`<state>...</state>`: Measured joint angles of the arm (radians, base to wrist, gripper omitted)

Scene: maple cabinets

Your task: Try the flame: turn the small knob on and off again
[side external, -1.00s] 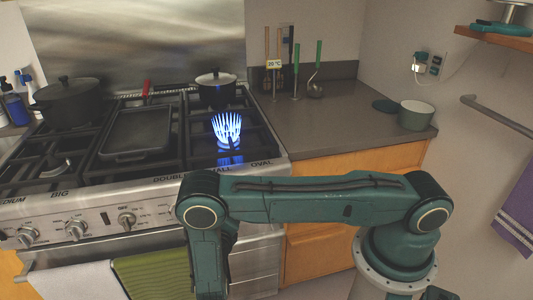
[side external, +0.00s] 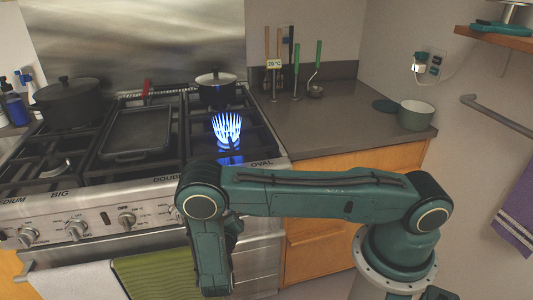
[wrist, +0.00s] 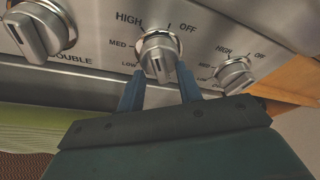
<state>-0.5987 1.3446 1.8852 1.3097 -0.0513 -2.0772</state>
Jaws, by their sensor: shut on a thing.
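The small knob (wrist: 158,52) is the silver knob in the middle of the wrist view, with HIGH, MED, LOW and OFF marks around it. My gripper (wrist: 160,84) is shut on this knob, with one blue finger on each side of its grip bar. The knob's exact pointer setting is hard to read. In the side external view a tall blue flame (side external: 227,128) burns on the front right burner. There my forearm hides the knob and the gripper.
A knob labelled DOUBLE (wrist: 36,30) sits to the left and another knob (wrist: 234,74) close to the right. A green towel (side external: 160,275) hangs below the panel. A black pot (side external: 216,88) stands behind the flame, and a griddle (side external: 137,132) lies to its left.

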